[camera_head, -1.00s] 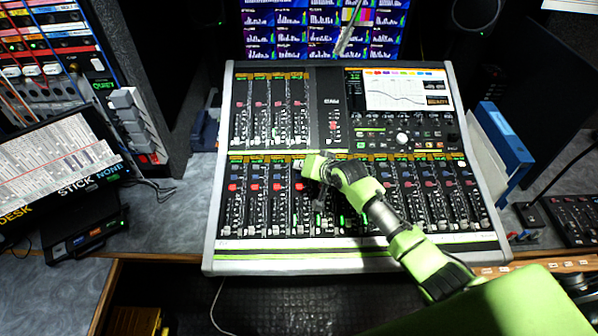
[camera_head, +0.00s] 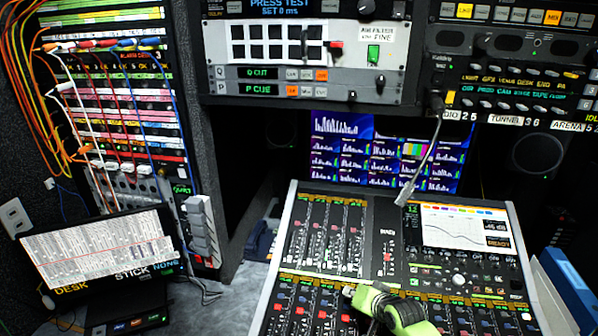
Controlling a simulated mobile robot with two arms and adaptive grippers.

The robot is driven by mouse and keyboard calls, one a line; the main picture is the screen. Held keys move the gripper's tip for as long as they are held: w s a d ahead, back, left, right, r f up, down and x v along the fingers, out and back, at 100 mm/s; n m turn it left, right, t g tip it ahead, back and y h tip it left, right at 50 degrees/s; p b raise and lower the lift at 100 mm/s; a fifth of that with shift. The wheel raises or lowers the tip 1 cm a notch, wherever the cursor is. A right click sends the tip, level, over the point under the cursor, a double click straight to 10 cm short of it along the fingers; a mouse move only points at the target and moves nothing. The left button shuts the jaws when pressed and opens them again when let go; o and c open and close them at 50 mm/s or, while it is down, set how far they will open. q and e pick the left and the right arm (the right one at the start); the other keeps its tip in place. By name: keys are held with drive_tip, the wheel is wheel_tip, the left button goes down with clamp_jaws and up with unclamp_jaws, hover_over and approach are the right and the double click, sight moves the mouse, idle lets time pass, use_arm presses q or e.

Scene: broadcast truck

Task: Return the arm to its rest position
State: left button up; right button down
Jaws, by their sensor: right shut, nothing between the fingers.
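My right gripper (camera_head: 350,292), lime green and black, shows at the bottom of the head view. It is shut with nothing between its fingers. Its tip is over the upper edge of the lower fader bank of the mixing console (camera_head: 279,255); I cannot tell whether it touches the panel. My green wrist (camera_head: 408,316) runs down to the right and is cut off by the frame's lower edge. My left gripper is not in view.
A gooseneck microphone (camera_head: 408,190) hangs over the console's top edge. Behind are a multi-picture monitor (camera_head: 340,155) and a rack panel (camera_head: 300,87). At left are a patch bay (camera_head: 120,110) with cables and a tilted screen (camera_head: 95,250). A blue binder (camera_head: 568,280) stands at right.

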drive_tip(key=s+a+f, duration=0.1)
drive_tip(key=s, duration=0.2)
drive_tip(key=s+a+f+n+g, duration=0.1)
drive_tip(key=s, duration=0.3)
drive_tip(key=s+a+f+n+g, duration=0.1)
drive_tip(key=s, duration=0.3)
drive_tip(key=shift+s+a+f, duration=0.1)
drive_tip(key=shift+s+a, duration=0.1)
drive_tip(key=s+d+r+n+g+h, duration=0.1)
drive_tip(key=s+d+r+n+g, duration=0.1)
drive_tip(key=s, duration=1.2)
drive_tip(key=s+d+r+n+g+h, duration=0.2)
drive_tip(key=s+r, duration=0.1)
drive_tip(key=s, duration=1.1)
wheel_tip(320, 180, down, 32)
drive_tip(key=s+g+b, duration=0.2)
drive_tip(key=b, duration=0.4)
drive_tip(key=s+d+f+b, duration=0.1)
drive_tip(key=s+f+b, duration=0.2)
drive_tip(key=s+f, duration=0.5)
drive_tip(key=s+d+f+g+b, duration=0.1)
drive_tip(key=s+d+f+b, duration=0.1)
drive_tip(key=s+f, duration=0.7)
wheel_tip(320, 180, down, 6)
drive_tip(key=shift+r+n+b, duration=0.15)
drive_tip(key=shift+n+b, duration=0.25)
drive_tip(key=shift+s, duration=0.1)
